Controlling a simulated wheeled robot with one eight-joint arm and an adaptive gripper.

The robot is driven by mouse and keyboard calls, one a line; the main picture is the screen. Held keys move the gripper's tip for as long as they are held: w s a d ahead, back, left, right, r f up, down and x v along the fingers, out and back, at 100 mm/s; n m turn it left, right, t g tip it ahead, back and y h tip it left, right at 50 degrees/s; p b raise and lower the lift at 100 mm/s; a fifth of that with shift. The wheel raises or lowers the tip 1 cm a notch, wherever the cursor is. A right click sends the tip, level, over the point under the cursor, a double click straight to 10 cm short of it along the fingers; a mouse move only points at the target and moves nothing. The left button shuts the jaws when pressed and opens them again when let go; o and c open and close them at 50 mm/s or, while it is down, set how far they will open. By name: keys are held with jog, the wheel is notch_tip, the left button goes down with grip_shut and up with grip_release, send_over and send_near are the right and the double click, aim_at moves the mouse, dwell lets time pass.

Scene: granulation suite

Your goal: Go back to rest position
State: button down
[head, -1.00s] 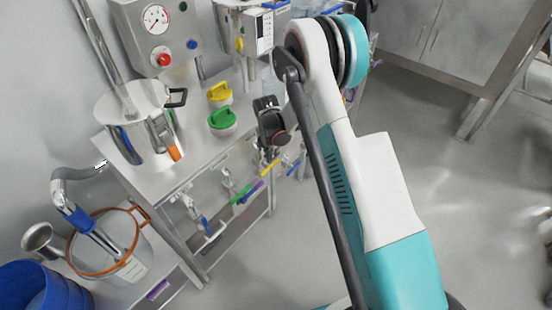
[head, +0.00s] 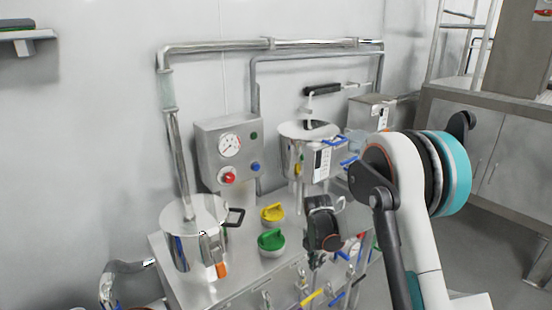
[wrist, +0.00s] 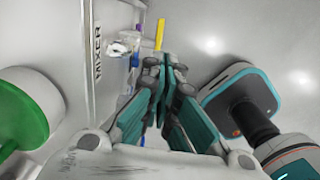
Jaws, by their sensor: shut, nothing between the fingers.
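My gripper shows in the wrist view (wrist: 165,72), its teal-padded fingers together with nothing between them. In the head view my arm comes up from the lower right and bends over at the elbow. The dark wrist end hangs beside the front edge of the steel table (head: 225,285), to the right of the green-lidded pot (head: 271,240). The fingertips are hard to make out there. In the wrist view the green-lidded pot (wrist: 22,110) is at the left, apart from the fingers.
A yellow-lidded pot (head: 272,213), a gauge box (head: 228,150) and a steel vessel (head: 195,235) with a pipe stand on the table. A second vessel (head: 305,150) is behind my wrist. Coloured-handled valves (head: 312,298) line the front edge. Floor at right is open before the cabinets (head: 485,150).

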jog(key=s+d+r+m+t, duration=0.1)
jog(key=s+r+m, duration=0.45)
jog(key=r, duration=0.55)
jog(key=s+d+r+m+t, duration=0.1)
jog(key=s+r+m+t, duration=0.1)
jog(key=s+r+m, duration=0.65)
jog(key=s+d+r+m+t, duration=0.1)
jog(key=s+r+m, duration=0.2)
jog(key=s, duration=0.6)
jog(key=s+r+m+t, duration=0.2)
jog(key=s+r+m, duration=0.2)
jog(key=s+m, duration=0.3)
jog(key=s, duration=0.3)
jog(key=shift+d+r+y, duration=0.2)
jog(key=shift+d+y, duration=0.15)
jog(key=shift+y, duration=0.05)
